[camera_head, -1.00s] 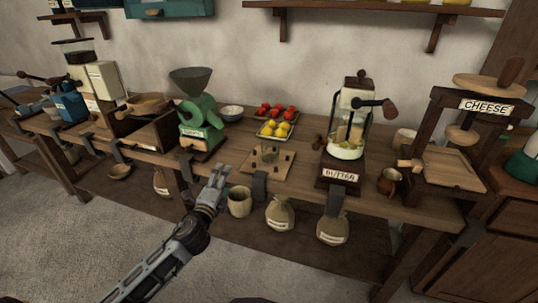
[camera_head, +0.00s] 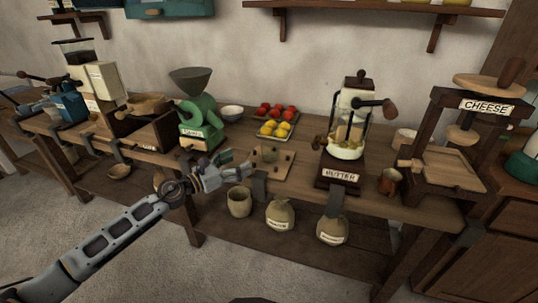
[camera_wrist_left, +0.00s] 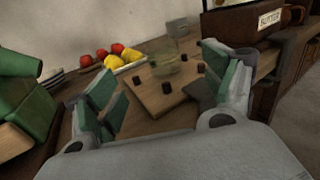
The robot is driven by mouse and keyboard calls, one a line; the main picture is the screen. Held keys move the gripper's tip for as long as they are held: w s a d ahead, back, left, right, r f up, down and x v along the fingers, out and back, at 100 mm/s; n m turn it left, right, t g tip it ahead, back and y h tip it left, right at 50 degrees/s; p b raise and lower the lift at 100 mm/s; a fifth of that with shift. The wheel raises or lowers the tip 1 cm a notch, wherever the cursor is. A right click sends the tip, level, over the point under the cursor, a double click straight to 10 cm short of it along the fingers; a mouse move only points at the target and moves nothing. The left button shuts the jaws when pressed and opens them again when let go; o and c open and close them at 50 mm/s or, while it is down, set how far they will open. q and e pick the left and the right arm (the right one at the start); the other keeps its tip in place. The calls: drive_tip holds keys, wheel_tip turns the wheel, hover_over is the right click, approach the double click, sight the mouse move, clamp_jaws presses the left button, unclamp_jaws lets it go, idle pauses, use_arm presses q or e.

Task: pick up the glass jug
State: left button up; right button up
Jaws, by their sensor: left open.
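The glass jug (camera_head: 270,154) is a faint, clear vessel on the small wooden board at the table's front edge. In the left wrist view, a clear glass vessel (camera_wrist_left: 165,64) stands on that board, beyond the gap between my fingers. It is so transparent that its outline and handle are hard to make out. My left gripper (camera_head: 240,164) is open and empty, just left of the board and pointing right towards it. Its two green-padded fingers frame the board in the left wrist view (camera_wrist_left: 160,82). My right gripper is not in view.
Small dark blocks (camera_wrist_left: 166,88) lie on the wooden board (camera_wrist_left: 147,98). A green grinder (camera_head: 200,118) stands left of my gripper. The butter churn (camera_head: 345,150) stands to the right. Sacks and a pot (camera_head: 239,201) sit below.

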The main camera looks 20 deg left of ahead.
sight(264, 149)
use_arm(q)
drive_tip(key=shift+m, duration=0.3)
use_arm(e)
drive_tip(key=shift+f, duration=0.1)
use_arm(q)
drive_tip(key=shift+w, duration=0.15)
drive_tip(key=shift+x, duration=1.2)
drive_tip(key=shift+w+d+p, duration=0.35)
drive_tip(key=shift+w+p, duration=0.05)
drive_tip(key=shift+w, duration=0.15)
drive_tip(key=shift+x, duration=1.25)
drive_tip(key=shift+p+x, duration=0.4)
drive_tip(key=shift+x, duration=0.75)
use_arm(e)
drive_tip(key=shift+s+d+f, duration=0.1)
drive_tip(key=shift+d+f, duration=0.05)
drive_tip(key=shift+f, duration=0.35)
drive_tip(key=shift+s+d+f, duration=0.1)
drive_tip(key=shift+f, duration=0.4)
use_arm(q)
drive_tip(key=shift+s+f, duration=0.1)
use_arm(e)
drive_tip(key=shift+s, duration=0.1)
